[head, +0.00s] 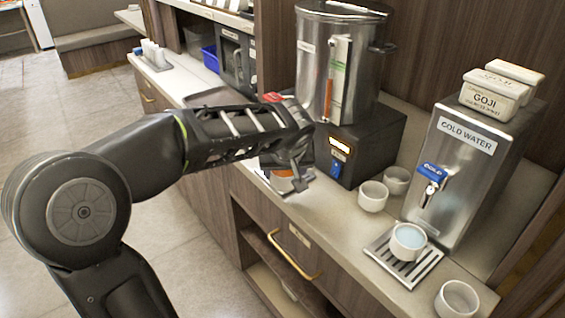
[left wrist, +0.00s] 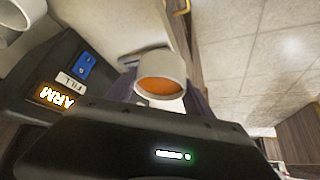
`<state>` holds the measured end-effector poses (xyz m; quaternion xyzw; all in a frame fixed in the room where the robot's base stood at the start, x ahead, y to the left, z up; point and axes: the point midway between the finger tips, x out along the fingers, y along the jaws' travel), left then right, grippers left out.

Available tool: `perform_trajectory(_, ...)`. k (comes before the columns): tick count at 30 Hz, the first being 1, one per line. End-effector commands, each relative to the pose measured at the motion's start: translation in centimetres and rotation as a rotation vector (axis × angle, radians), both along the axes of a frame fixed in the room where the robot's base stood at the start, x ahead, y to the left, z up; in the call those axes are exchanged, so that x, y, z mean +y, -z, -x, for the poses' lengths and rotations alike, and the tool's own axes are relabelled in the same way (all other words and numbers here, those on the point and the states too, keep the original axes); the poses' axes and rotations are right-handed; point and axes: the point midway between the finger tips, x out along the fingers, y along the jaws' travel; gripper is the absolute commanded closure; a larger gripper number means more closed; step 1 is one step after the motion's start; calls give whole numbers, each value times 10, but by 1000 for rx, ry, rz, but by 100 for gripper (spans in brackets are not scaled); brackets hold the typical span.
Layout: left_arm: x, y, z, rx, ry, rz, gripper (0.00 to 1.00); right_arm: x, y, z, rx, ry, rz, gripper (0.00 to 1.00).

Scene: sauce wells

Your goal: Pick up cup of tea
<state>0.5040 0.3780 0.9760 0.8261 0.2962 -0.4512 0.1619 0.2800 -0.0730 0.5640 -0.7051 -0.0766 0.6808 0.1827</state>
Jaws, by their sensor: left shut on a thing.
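My left gripper (head: 294,180) is shut on a white cup of tea (head: 280,184), beside the tea urn at the counter's front edge. The cup is partly hidden behind the gripper's fingers in the head view. In the left wrist view the cup of tea (left wrist: 162,67) shows its white rim and the orange-brown tea inside. I cannot tell whether the cup's base touches the counter. My right gripper is not in view.
A steel urn (head: 310,60) on a dark base (head: 375,140) stands behind the gripper. To its right are two white cups (head: 372,197), a cold water dispenser (head: 463,165) and a cup of water (head: 408,243) on a drip tray (head: 385,262). Another cup (head: 456,301) stands at front right.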

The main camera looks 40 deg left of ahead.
Motion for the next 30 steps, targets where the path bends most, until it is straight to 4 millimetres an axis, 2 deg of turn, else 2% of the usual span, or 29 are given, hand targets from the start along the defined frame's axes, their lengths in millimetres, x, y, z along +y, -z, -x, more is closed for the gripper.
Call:
perform_trajectory(1,-10,3,12,-5,4,1,90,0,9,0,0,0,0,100)
perform_trajectory(6,-38,2,46,-4,2,0,90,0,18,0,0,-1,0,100)
perform_trajectory(12,-56,0,68,-2,0,0,90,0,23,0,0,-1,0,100)
perform_trajectory(17,-60,0,73,-2,0,-1,90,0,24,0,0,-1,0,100)
perform_trajectory(30,-60,0,73,-1,0,-1,90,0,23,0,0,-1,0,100)
